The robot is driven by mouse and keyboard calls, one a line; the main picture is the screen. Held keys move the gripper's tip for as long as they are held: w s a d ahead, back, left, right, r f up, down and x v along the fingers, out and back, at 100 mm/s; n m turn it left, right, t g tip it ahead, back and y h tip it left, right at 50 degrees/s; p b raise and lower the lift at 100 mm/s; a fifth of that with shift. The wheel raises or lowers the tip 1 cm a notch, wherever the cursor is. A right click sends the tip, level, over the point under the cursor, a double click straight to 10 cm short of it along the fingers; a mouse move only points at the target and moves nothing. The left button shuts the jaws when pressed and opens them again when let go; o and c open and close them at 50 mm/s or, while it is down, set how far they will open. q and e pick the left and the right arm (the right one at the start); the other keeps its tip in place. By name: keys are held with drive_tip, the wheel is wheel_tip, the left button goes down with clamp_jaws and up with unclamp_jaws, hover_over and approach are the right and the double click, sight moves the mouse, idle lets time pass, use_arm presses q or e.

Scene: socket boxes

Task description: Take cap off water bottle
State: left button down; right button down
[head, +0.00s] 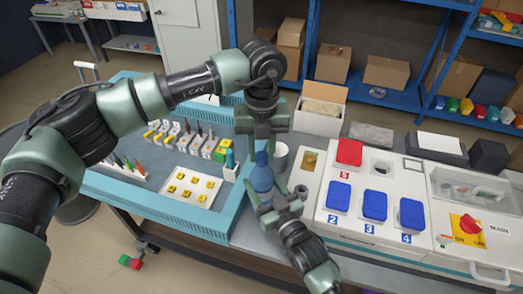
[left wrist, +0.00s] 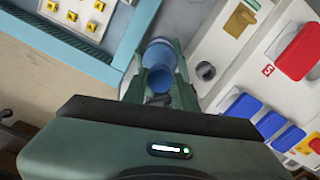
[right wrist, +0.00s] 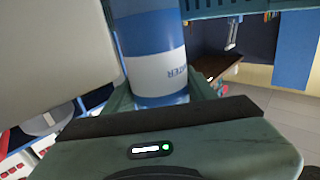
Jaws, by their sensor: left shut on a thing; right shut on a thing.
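The blue water bottle (head: 261,180) stands out between my two grippers in the head view. In the right wrist view the bottle (right wrist: 152,45) has a blue and white label with upside-down lettering. My right gripper (head: 267,193) is shut on the bottle's body from the near side. My left gripper (head: 262,146) points down from above and is shut at the bottle's top, on the cap. Its fingers mostly hide the cap. In the left wrist view a blue rounded part of the bottle (left wrist: 159,54) shows between the fingers.
A blue-rimmed tray (head: 215,222) with blocks and pegs lies left of the bottle. A white cup-like thing (head: 281,155) stands close behind it. A white panel (head: 345,238) with red and blue boxes (head: 374,204) is to the right. An open carton (head: 320,113) stands behind.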

sight(262, 155)
use_arm(q)
drive_tip(key=n, duration=0.3)
drive_tip(key=shift+r, duration=0.1)
idle(0.5)
drive_tip(key=shift+r, duration=1.05)
drive_tip(key=shift+r, duration=0.1)
drive_tip(key=shift+r, duration=1.9)
use_arm(e)
drive_tip(key=shift+c, duration=2.1)
unclamp_jaws()
